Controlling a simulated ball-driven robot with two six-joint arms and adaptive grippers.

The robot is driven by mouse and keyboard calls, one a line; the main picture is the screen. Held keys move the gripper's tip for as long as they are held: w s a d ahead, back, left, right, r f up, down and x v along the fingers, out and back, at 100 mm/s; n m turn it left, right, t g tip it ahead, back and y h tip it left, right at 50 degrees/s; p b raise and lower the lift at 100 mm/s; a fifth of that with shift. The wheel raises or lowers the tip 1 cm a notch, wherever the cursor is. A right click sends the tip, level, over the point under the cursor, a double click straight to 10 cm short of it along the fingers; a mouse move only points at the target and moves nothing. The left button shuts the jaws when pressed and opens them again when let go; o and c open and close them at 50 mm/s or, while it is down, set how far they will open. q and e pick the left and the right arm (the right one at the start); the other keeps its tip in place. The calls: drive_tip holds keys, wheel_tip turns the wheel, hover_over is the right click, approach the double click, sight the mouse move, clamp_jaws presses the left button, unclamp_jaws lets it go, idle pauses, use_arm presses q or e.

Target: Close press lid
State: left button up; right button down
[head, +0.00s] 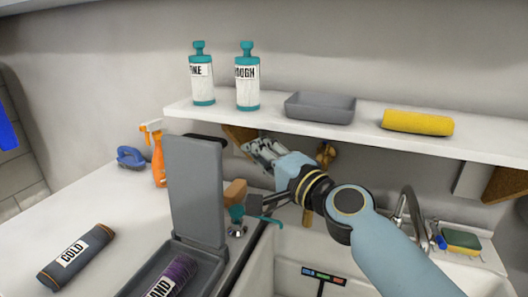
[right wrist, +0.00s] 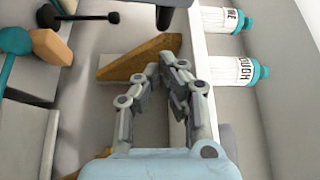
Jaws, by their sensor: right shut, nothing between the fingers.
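The press (head: 142,281) is a grey tray on the counter at the lower left in the head view. Its grey lid (head: 196,195) stands upright, open. A purple roll (head: 176,274) with a partly hidden label lies in the tray. My right gripper (head: 249,147) is to the right of the lid's top, just under the shelf, apart from the lid. In the right wrist view its fingers (right wrist: 168,66) are shut and empty. My left gripper is not in view.
A white shelf (head: 300,124) overhangs my right gripper, with two teal-capped bottles (head: 202,80), a grey tray (head: 320,107) and a yellow roll (head: 418,122). An orange spray bottle (head: 158,160) stands behind the lid. A COLD roll (head: 76,256) lies left of the press.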

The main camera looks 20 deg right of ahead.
drive_tip(key=x, duration=0.5)
drive_tip(key=shift+w, duration=0.3)
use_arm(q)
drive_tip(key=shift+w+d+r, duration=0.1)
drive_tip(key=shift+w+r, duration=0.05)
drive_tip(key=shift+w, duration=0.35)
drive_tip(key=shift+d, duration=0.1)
